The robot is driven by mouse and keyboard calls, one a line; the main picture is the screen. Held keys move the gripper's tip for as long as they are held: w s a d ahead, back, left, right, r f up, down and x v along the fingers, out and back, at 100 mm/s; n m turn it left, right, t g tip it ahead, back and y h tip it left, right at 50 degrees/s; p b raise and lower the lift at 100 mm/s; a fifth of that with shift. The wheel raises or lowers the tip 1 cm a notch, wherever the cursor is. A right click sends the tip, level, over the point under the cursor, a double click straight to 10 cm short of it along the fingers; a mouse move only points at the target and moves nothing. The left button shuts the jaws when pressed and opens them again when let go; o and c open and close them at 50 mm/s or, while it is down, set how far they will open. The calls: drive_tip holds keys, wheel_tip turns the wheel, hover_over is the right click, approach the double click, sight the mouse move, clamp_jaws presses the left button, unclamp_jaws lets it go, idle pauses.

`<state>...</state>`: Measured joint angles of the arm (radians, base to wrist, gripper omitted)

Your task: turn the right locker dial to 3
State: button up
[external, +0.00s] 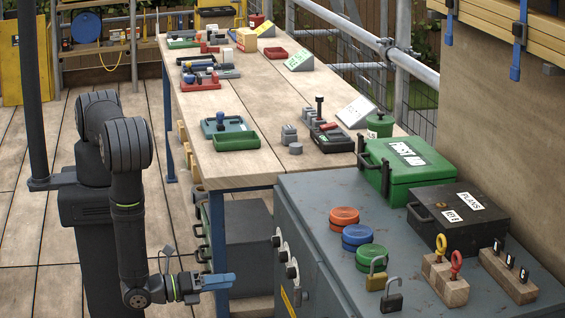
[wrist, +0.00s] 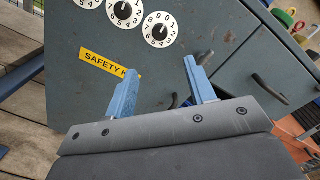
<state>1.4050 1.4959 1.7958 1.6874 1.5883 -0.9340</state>
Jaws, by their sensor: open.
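The right locker dial, a black knob on a white numbered face, is on the grey cabinet front in the wrist view (wrist: 160,30). In the external view it appears to be the nearest of three dials (external: 291,271). Its setting is too small to read surely. Another dial (wrist: 125,12) sits to its left, partly cut off by the wrist view's top edge. My gripper (external: 232,280) is open and empty, in front of the cabinet and apart from it. In the wrist view its blue fingers (wrist: 163,66) are spread below the right dial.
A yellow safety label (wrist: 108,64) is below the dials. The cabinet (external: 330,205) bears coloured discs, padlocks and boxes on top. A black handle (wrist: 270,88) sticks out on the cabinet at right. The workbench (external: 240,165) with several tools stands behind.

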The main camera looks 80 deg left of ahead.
sight(291, 272)
drive_tip(key=w, duration=1.3)
drive_tip(key=shift+w+a, duration=0.35)
drive_tip(key=c, duration=1)
